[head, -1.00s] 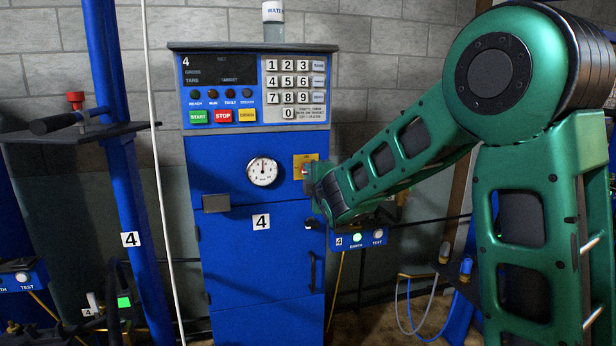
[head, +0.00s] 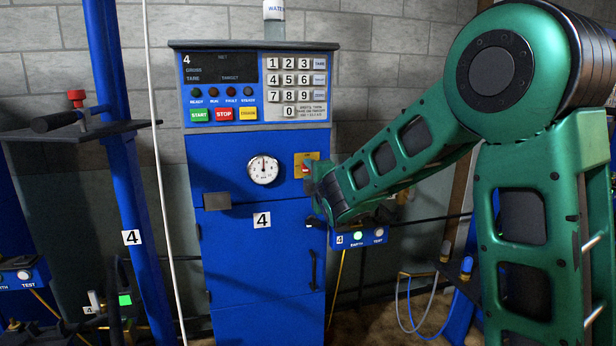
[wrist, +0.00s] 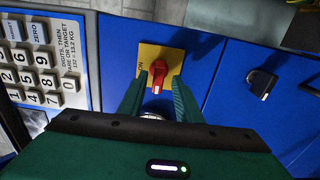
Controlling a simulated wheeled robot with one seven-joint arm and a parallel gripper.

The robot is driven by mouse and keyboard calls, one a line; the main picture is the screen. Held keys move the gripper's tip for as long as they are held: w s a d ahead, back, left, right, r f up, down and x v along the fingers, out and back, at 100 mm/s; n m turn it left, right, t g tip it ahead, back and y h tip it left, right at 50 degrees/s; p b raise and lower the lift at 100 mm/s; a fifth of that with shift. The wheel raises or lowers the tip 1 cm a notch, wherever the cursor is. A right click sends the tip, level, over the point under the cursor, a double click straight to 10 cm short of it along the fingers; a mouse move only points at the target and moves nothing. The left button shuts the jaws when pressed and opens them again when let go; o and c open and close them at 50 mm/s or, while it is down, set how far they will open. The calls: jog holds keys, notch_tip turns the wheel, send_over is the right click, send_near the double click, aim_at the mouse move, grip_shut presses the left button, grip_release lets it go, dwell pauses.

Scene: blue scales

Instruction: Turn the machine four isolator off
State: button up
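The machine four isolator is a red rotary handle (wrist: 158,74) on a yellow plate (wrist: 173,53) on the blue cabinet front. The wrist view shows an "ON" mark at the plate's left edge. In the head view the red handle (head: 307,169) and yellow plate (head: 299,159) show just left of my wrist. My gripper (wrist: 158,85) is open, its two green fingers on either side of the handle's near end, with a gap visible between them. I cannot tell whether either finger touches the handle. In the head view the fingers are hard to make out.
A round gauge (head: 263,170) sits left of the isolator. The keypad panel (head: 292,82) is above, with a dark display (head: 219,69). A cabinet latch (wrist: 261,84) shows right in the wrist view. An earth test box (head: 358,237) stands beside the cabinet.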

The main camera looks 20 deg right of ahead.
jog(key=s, duration=1)
jog(key=shift+s, duration=0.35)
jog(key=shift+f, duration=0.1)
